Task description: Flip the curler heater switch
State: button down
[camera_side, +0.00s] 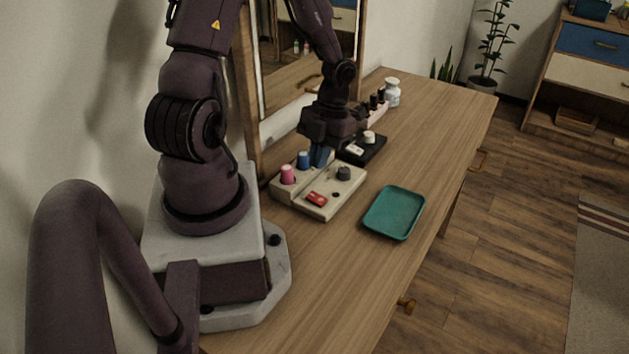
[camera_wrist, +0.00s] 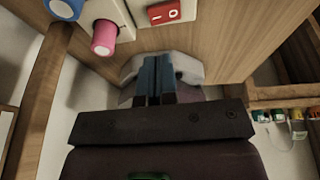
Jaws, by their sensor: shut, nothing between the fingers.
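The curler heater is a cream box (camera_side: 318,208) on the wooden table in the side view. A pink curler (camera_side: 287,175) and a blue curler (camera_side: 304,160) stand on its raised back part. A red rocker switch (camera_side: 317,198) and a dark knob (camera_side: 344,173) are on its lower top. In the wrist view the red switch (camera_wrist: 164,12) shows at the top edge, with the pink curler (camera_wrist: 104,38) to its left. My gripper (camera_side: 321,158) has blue fingers, shut and empty, by the heater's far end. They point down, apart from the switch; contact with the box is unclear.
A black box (camera_side: 372,153) with a white knob stands just beyond the heater. A green tray (camera_side: 394,213) lies to its right. Small bottles and a white jar (camera_side: 392,92) stand farther back. A mirror (camera_side: 305,75) rises behind.

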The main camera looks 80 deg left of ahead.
aim_at(311, 194)
jog(key=x, duration=0.4)
jog(key=shift+a+f, duration=0.2)
jog(key=shift+f, duration=0.25)
jog(key=shift+a+f, duration=0.15)
jog(key=shift+f, duration=0.65)
jog(key=shift+s+a+f, duration=0.15)
jog(key=shift+f, duration=0.25)
jog(key=shift+w+d+r, duration=0.2)
jog(key=shift+w+d, duration=0.35)
jog(key=shift+w, duration=0.05)
